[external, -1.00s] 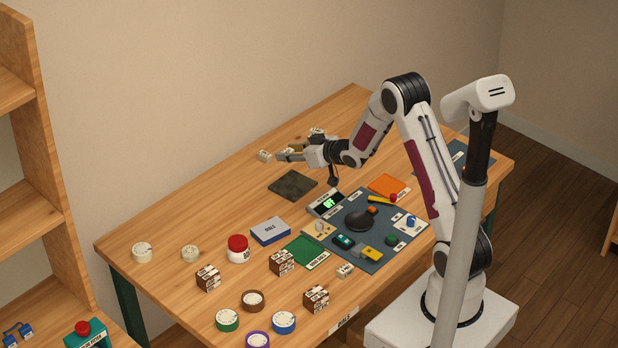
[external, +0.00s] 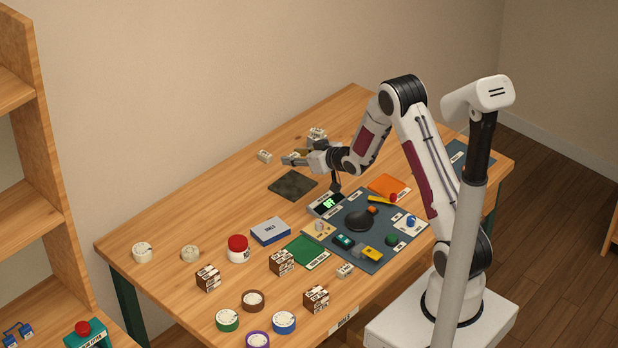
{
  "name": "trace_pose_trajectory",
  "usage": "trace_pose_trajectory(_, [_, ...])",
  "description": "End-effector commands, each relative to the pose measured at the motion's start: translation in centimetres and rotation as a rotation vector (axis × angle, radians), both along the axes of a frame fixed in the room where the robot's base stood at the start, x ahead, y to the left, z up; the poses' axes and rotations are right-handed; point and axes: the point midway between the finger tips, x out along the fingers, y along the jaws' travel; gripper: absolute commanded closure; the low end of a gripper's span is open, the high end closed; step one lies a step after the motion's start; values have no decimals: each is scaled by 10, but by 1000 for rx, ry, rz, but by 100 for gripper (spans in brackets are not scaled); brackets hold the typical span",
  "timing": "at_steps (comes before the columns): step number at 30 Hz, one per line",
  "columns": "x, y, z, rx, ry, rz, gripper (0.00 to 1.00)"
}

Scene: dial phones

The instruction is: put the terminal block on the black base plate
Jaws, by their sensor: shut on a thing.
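My gripper (external: 292,157) is shut on a small pale block (external: 296,154), mostly hidden by the fingers; I take it for the terminal block. The gripper reaches left from my arm, just behind the dark square plate (external: 292,186) in the picture. That plate lies flat and bare on the table, and I take it for the black base plate. The block appears held above the table, but its exact height cannot be told.
Small pale blocks stand left of the gripper (external: 264,156) and behind it (external: 317,134). A blue-grey mat (external: 378,262) with phone parts lies in front. A blue box (external: 270,231), a red-lidded jar (external: 238,249) and tape rolls stand at the front left. The left rear table is clear.

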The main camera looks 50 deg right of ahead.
Motion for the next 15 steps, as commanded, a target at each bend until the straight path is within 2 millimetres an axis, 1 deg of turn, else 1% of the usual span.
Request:
trace_pose_trajectory(1, [0,0,-8,1,2,0,83])
trace_pose_trajectory(3, [0,0,-16,1,3,0,83])
trace_pose_trajectory(8, [0,0,-34,1,2,0,83])
trace_pose_trajectory(12, [0,0,-42,0,0,0,83])
trace_pose_trajectory(15, [0,0,-44,0,0,0,83])
